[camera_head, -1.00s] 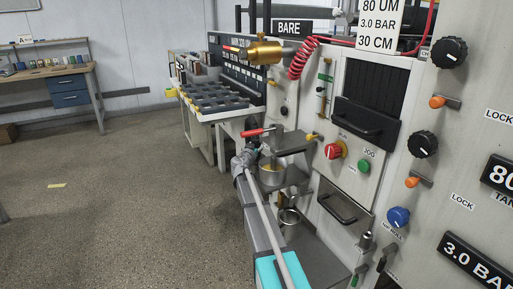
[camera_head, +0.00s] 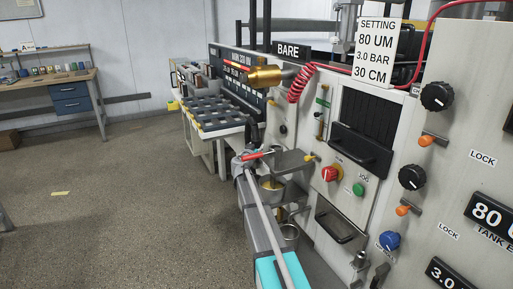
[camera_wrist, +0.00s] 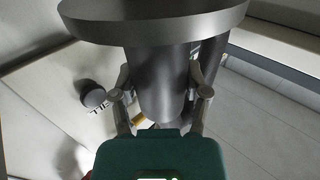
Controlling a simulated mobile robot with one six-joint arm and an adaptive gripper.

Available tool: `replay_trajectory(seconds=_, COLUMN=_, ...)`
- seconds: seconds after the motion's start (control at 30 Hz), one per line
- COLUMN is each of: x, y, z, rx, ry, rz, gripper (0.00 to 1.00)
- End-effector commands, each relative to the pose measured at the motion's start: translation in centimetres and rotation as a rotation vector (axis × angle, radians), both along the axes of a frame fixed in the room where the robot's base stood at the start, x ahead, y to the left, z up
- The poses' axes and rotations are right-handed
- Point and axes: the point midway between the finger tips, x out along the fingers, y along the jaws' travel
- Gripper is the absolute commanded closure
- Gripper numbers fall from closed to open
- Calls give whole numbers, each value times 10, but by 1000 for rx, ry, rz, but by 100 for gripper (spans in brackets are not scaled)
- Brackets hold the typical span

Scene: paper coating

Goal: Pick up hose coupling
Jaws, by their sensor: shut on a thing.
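My gripper (camera_wrist: 160,82) is shut on a dark grey cylinder (camera_wrist: 156,60) with a wide round disc at its top. One finger lies on each side of the cylinder in the wrist view. The frames do not make clear whether this is the hose coupling. In the head view a brass cylindrical fitting (camera_head: 263,76) with a grey end sticks out from the machine, close to a red coiled hose (camera_head: 301,85). My arm's end is near the red handle (camera_head: 257,154), but the fingers cannot be made out there.
The machine panel (camera_head: 360,215) with knobs, levers and buttons fills the right side. A small metal shelf (camera_head: 283,161) and a cup (camera_head: 271,188) stand out from it. A slotted tray (camera_head: 217,112) lies behind.

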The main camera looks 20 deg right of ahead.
Motion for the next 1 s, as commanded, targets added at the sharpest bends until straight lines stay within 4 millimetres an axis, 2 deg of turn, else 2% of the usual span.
replay_trajectory(seconds=1.0, x=-4, y=1, z=10, rx=-1, ry=0, rz=-7, gripper=100)
